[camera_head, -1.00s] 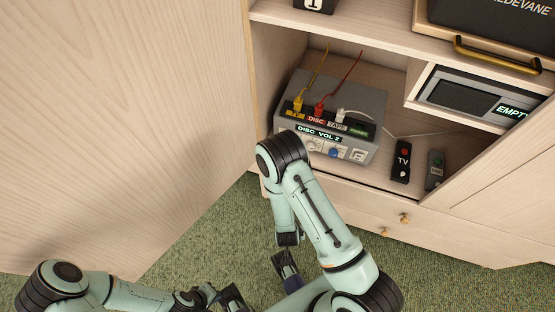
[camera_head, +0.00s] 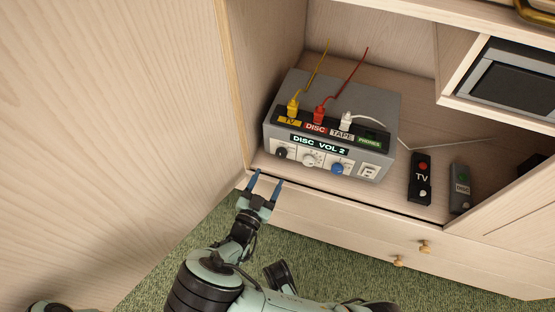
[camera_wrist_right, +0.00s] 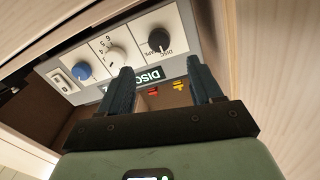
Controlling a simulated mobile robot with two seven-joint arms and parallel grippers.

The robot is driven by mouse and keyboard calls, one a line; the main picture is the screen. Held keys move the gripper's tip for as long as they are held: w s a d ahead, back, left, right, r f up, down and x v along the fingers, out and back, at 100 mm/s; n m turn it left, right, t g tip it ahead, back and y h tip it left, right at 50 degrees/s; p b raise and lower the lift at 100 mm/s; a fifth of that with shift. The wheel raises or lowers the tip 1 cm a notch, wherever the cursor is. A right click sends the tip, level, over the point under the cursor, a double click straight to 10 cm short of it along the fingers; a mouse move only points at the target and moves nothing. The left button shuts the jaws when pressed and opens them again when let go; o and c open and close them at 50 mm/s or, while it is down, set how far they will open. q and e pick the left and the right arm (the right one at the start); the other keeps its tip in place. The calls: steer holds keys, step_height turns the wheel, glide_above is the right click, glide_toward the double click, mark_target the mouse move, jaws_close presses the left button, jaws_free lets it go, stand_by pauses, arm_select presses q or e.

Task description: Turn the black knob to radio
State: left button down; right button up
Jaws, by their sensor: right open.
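The grey receiver box (camera_head: 340,97) sits on the cabinet shelf, its lit display reading "DISC VOL 2". The black knob (camera_head: 281,153) is at the left end of its front panel, beside a white knob (camera_head: 309,160) and a blue knob (camera_head: 337,168). In the right wrist view the black knob (camera_wrist_right: 159,39) shows large, with "DISC" and "TAPE" labels near it. My right gripper (camera_head: 266,180) is open and empty, just in front of and below the black knob, apart from it. Its fingers (camera_wrist_right: 160,85) point toward the panel. My left gripper is not visible.
Yellow, red and white plugs stand in the box's top. A TV remote (camera_head: 420,178) and a grey disc remote (camera_head: 461,188) lie to the right on the shelf. A wood panel (camera_head: 232,90) stands close on the left. Drawers with small knobs (camera_head: 425,246) are below.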

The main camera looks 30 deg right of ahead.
mark_target(280, 156)
steer(key=b+x, duration=0.1)
steer(key=x, duration=0.8)
steer(key=shift+b, duration=0.4)
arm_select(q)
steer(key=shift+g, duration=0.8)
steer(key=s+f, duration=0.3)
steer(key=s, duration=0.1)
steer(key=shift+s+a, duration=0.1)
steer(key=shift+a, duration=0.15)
arm_select(e)
steer(key=c, duration=1.1)
